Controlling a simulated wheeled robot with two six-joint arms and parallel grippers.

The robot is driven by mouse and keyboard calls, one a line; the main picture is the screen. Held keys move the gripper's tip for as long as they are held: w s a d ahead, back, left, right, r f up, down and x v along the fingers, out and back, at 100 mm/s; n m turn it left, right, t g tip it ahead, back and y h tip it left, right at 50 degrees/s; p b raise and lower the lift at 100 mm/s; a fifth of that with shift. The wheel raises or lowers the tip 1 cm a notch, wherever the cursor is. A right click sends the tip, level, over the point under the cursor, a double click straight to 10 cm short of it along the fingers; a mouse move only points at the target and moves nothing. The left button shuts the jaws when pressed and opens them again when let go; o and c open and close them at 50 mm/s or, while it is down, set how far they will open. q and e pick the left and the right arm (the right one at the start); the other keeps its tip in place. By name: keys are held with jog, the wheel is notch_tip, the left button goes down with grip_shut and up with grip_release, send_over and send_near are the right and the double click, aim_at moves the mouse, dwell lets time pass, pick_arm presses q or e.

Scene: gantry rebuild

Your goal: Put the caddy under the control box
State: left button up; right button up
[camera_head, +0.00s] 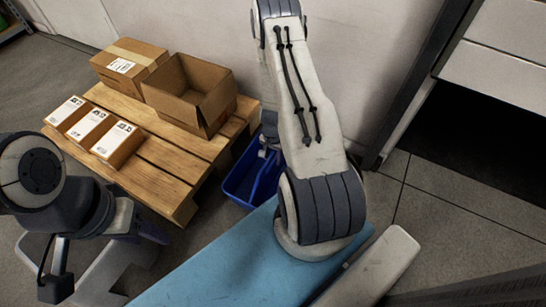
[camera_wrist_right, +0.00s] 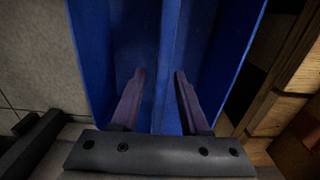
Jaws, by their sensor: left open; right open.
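The blue caddy (camera_head: 238,182) stands on the floor beside the wooden pallet, partly hidden by my right arm. In the right wrist view the caddy (camera_wrist_right: 105,50) fills the middle, with a raised strip running down its centre. My right gripper (camera_wrist_right: 159,74) is open, its two fingers on either side of that strip with gaps visible. In the head view the right gripper (camera_head: 268,150) is over the caddy, mostly hidden by the arm. My left gripper (camera_head: 150,235) is open at the lower left, away from the caddy. I cannot make out which thing is the control box.
The wooden pallet (camera_head: 165,180) holds an open carton (camera_head: 190,95), a taped carton (camera_head: 128,65) and several small labelled boxes (camera_head: 90,126). A white cabinet-like unit (camera_head: 495,72) with a dark space below stands at the right. Tiled floor (camera_head: 430,205) is clear before it.

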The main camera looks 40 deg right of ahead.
notch_tip(320, 180, up, 12)
jog(key=p, duration=1.1)
jog(key=shift+f, duration=0.1)
jog(key=shift+w+a, duration=0.15)
jog(key=shift+w, duration=0.05)
jog(key=w+a+r+n, duration=0.45)
jog(key=a+r, duration=0.35)
jog(key=r, duration=0.2)
jog(key=s+a+r+n+y, duration=0.15)
jog(key=a+r+n, duration=0.45)
jog(key=a+r, duration=0.8)
jog(key=s+a+r+n, duration=0.4)
jog(key=s+r+n, duration=0.1)
jog(key=s, duration=0.5)
jog(key=s+a+r+n, duration=0.4)
jog(key=s+r, duration=0.4)
jog(key=s, duration=0.2)
jog(key=shift+s+a+n, duration=0.15)
jog(key=shift+s+n, duration=0.1)
jog(key=shift+n, duration=0.5)
jog(key=shift+h, duration=0.25)
